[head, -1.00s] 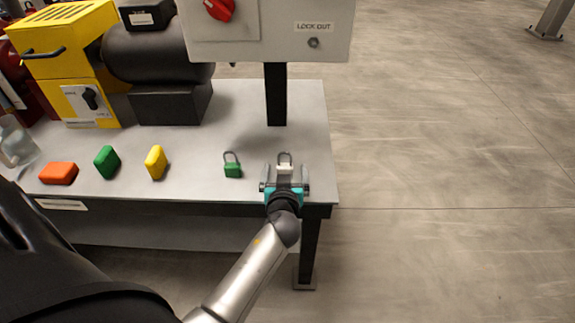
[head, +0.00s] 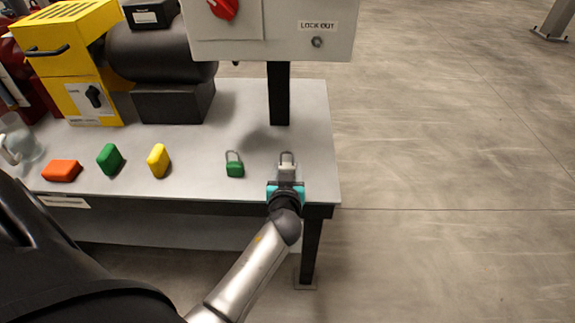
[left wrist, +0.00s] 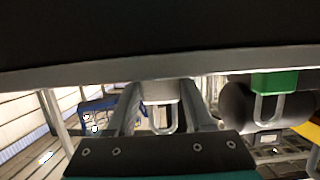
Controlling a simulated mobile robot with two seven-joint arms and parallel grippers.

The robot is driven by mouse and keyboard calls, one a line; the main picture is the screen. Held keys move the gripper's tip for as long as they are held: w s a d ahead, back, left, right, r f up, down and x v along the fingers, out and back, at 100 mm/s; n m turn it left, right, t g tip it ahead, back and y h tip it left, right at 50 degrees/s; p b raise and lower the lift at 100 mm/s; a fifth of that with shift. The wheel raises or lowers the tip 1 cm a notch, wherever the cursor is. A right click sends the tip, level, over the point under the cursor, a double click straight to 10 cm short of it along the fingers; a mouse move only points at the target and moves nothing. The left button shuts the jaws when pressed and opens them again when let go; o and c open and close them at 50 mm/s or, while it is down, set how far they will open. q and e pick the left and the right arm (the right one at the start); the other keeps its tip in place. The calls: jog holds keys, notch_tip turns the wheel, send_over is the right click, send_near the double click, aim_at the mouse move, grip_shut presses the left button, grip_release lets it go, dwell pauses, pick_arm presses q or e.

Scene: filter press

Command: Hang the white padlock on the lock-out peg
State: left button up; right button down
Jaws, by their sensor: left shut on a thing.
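The white padlock (head: 287,168) is at the front right of the bench, its shackle pointing away from me. My left gripper (head: 287,179) is shut on its body. The left wrist view shows the white padlock (left wrist: 160,92) between the two fingers, its shackle clear of them. The lock-out peg (head: 317,42) is a small round grey fitting under the LOCK OUT label on the grey panel. It stands farther back and up from the gripper, and is apart from the padlock. My right gripper is not in view.
A green padlock (head: 234,165) stands just left of the white one, and also shows in the left wrist view (left wrist: 274,84). Yellow, green and orange blocks lie farther left on the bench (head: 205,178). A dark post (head: 278,95) holds up the panel.

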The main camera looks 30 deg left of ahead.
pick_arm(q)
jog(key=c, duration=0.3)
jog(key=shift+s+d+r+p, duration=0.35)
jog(key=shift+s+r+p, duration=0.1)
jog(key=shift+s, duration=0.1)
jog(key=shift+s+d+r+p, duration=0.3)
jog(key=shift+s+r, duration=0.1)
jog(key=shift+s, duration=0.1)
jog(key=shift+s+d+r+p, duration=0.4)
jog(key=shift+s+d+r, duration=0.15)
jog(key=shift+s, duration=0.25)
jog(key=shift+s+d+r+p, duration=0.4)
jog(key=shift+s+r, duration=0.25)
jog(key=shift+s, duration=0.1)
